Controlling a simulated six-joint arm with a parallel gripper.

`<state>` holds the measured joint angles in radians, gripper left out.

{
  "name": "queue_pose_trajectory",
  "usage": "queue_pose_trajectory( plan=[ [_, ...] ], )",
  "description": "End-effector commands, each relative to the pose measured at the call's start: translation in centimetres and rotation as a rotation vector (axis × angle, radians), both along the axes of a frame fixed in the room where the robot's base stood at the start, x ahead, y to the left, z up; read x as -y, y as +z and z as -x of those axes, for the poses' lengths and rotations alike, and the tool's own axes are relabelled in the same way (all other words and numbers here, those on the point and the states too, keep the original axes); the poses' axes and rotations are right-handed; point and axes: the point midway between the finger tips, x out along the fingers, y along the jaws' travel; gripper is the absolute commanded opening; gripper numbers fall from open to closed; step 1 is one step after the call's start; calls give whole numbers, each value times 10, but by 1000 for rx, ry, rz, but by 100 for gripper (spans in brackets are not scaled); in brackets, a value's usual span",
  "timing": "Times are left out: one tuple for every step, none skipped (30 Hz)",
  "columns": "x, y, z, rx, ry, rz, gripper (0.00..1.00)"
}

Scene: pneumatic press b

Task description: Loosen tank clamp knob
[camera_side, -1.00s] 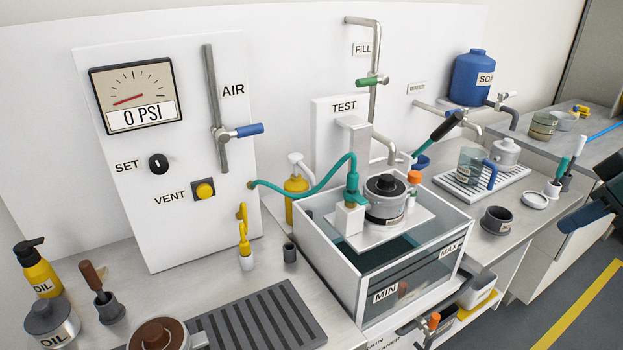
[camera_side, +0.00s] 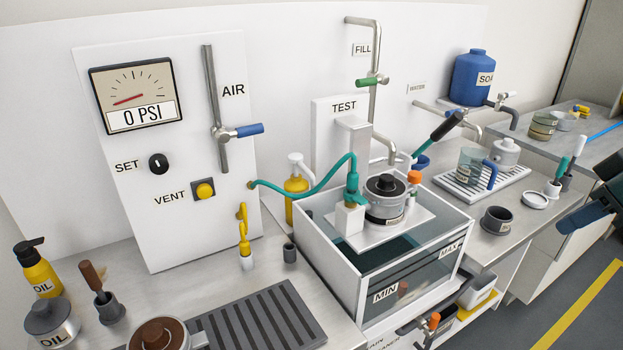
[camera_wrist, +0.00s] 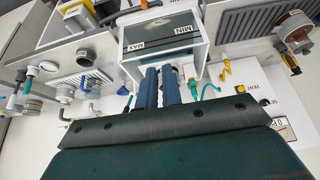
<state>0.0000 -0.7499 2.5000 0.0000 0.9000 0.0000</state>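The clear-walled tank (camera_side: 372,290), marked MIN and MAX, stands at the middle of the bench. A grey round vessel (camera_side: 386,208) with a black knob (camera_side: 386,182) sits on its white top plate. My gripper (camera_side: 572,220) is at the right edge of the side view, well apart from the tank. In the wrist view, its two blue fingers (camera_wrist: 161,72) lie close together, and the tank (camera_wrist: 160,42) appears beyond them. I see nothing held.
A teal hose (camera_side: 310,187) runs from the panel to a fitting on the tank top. The gauge (camera_side: 136,96) reads 0 PSI. A dark cup (camera_side: 497,220) and drip tray (camera_side: 485,180) stand to the right.

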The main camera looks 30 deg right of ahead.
Motion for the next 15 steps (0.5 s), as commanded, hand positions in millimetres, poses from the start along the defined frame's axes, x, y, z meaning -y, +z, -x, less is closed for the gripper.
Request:
queue_pose_trajectory(
  plan=[
    [0, 0, 0, 0, -1, 0, 18],
    [0, 1, -1, -1, -2, -1, 24],
    [0, 2, -2, -2, -5, -1, 31],
    [0, 3, -3, -3, -8, -3, 37],
    [0, 4, -4, -5, -12, -5, 43],
    [1, 6, -7, -9, -19, -8, 51],
    [1, 7, -9, -13, -24, -10, 54],
    [1, 10, -11, -16, -31, -13, 54],
    [2, 13, -16, -23, -44, -18, 54],
    [2, 16, -19, -27, -54, -22, 54],
    [3, 19, -23, -33, -64, -26, 54],
    [4, 23, -30, -40, -82, -34, 54],
    [4, 26, -35, -48, -95, -38, 54],
    [5, 30, -40, -55, -109, -44, 54],
    [6, 35, -48, -64, -130, -52, 54]
  ],
)
